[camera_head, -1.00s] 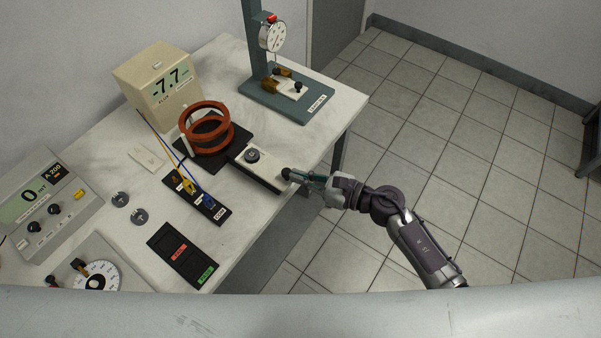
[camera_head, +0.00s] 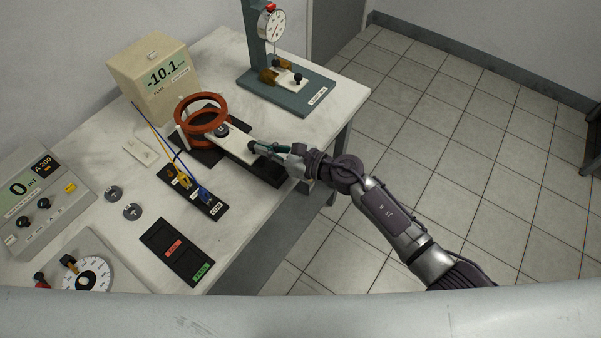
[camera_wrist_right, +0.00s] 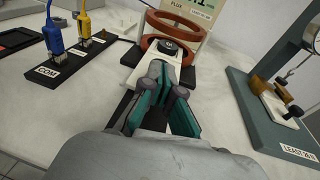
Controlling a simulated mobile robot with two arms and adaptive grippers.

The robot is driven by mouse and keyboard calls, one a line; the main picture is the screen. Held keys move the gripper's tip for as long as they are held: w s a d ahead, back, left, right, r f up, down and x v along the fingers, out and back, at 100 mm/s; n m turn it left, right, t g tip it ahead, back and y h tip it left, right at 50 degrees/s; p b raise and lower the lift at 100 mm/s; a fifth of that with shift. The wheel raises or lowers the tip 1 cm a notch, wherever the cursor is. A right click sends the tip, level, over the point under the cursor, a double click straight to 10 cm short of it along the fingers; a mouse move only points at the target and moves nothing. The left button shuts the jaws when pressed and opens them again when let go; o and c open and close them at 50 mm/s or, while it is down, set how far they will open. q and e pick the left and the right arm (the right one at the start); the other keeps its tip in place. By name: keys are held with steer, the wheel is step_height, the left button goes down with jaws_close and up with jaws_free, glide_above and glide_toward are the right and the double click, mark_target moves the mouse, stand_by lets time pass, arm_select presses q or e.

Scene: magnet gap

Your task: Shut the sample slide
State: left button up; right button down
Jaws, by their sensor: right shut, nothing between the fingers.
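The sample slide (camera_head: 238,146) is a white plate on a dark track (camera_head: 271,176), with a dark round sample (camera_head: 222,130) on it. Its far end reaches in at the orange coils (camera_head: 207,99), with the sample by the near side of the rings. My right gripper (camera_head: 258,147) is shut and empty, with its tips at the dark knob on the slide's near end. In the right wrist view, the teal fingers (camera_wrist_right: 158,82) point along the slide toward the sample (camera_wrist_right: 168,47) and coils (camera_wrist_right: 150,20), and they hide the knob. My left gripper is out of view.
The flux meter box (camera_head: 150,78) reads -10.1 behind the coils. A gauge stand (camera_head: 300,102) stands to the right of them. A connector strip with blue and yellow plugs (camera_head: 205,193) lies left of the track. The pass/fail tray (camera_head: 178,251) lies nearer.

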mark_target(246, 144)
steer(key=x, duration=0.2)
steer(key=b+x, duration=0.1)
steer(key=x, duration=0.1)
steer(key=w+b+x, duration=0.1)
steer(key=x, duration=0.1)
steer(key=shift+r, duration=0.35)
steer(key=shift+w+a+b, duration=0.1)
steer(key=shift+w+b, duration=0.05)
steer(key=shift+b, duration=0.15)
steer(key=shift+r, duration=0.3)
steer(key=shift+r, duration=0.1)
